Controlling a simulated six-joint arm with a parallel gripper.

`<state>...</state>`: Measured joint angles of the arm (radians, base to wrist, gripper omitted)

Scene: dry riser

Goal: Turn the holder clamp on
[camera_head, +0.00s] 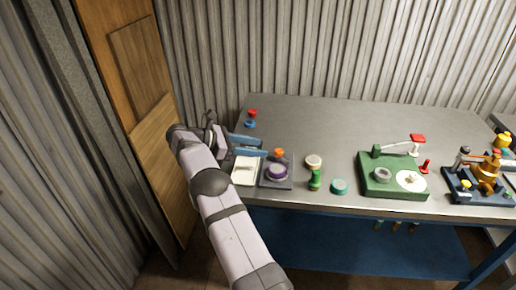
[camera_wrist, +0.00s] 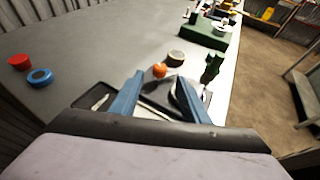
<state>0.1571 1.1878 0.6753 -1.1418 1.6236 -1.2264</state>
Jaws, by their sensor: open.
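No part is labelled as the holder clamp, so I cannot tell for sure which it is. A grey square fixture (camera_head: 288,184) holds a purple ring (camera_head: 277,172) and has an orange knob (camera_head: 279,153) at its back; the knob also shows in the wrist view (camera_wrist: 160,70). A green base (camera_head: 378,187) farther right carries a raised lever with a red handle (camera_head: 417,138). My gripper (camera_head: 264,147) is open and empty, its blue fingers above the table just left of the orange knob. In the wrist view, the fingers (camera_wrist: 162,80) partly hide the grey fixture.
A white tray (camera_head: 245,170) lies left of the fixture. A red piece (camera_head: 252,112) and blue ring (camera_head: 250,124) lie behind my gripper. A green post (camera_head: 315,180) and teal disc (camera_head: 339,186) stand right.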

